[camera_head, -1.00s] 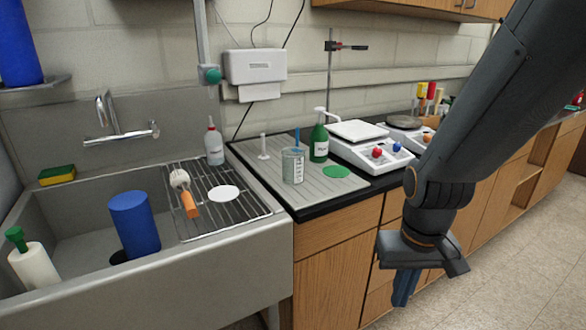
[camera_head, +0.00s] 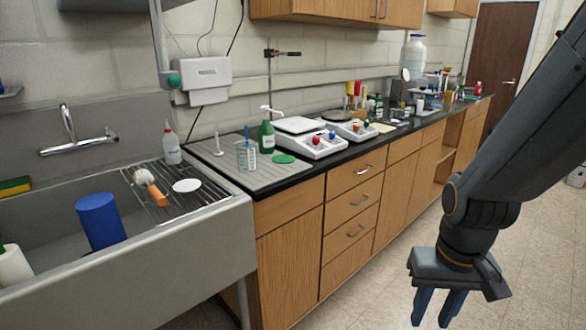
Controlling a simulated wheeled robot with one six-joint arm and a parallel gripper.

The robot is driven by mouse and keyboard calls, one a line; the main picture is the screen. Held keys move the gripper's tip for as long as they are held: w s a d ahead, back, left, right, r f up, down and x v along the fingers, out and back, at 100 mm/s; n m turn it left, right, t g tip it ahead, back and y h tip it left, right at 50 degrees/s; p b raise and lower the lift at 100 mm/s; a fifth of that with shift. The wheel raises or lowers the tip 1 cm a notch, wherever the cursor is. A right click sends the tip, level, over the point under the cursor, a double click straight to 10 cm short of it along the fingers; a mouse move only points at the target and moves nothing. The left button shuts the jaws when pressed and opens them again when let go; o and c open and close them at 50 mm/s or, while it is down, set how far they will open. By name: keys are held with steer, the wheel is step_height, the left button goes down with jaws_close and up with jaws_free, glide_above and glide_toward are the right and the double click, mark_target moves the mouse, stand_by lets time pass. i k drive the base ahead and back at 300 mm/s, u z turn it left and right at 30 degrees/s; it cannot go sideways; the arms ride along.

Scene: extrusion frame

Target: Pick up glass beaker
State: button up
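The glass beaker (camera_head: 246,156) stands upright on the grey ribbed drain mat (camera_head: 225,172) at the left end of the black counter. It is clear with markings, and a thin blue item sticks up out of it. A green bottle (camera_head: 265,138) with a white pump stands just to its right, and a flat green disc (camera_head: 284,158) lies near it. My gripper (camera_head: 436,308) hangs low over the floor at the right, well away from the beaker and in front of the cabinets. Its two fingers point down, apart, with nothing seen between them.
A sink with a drying rack (camera_head: 178,183) is at the left, holding a blue cylinder (camera_head: 101,222) and a brush (camera_head: 150,187). A squeeze bottle (camera_head: 171,145) stands behind the rack. Hotplates or scales (camera_head: 310,140) sit right of the beaker. The floor before the cabinets is clear.

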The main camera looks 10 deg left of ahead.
mark_target(245, 149)
steer(key=z, duration=0.25)
steer(key=k, duration=0.4)
steer(key=u, duration=0.95)
steer(key=i, duration=1.3)
steer(key=z, duration=0.05)
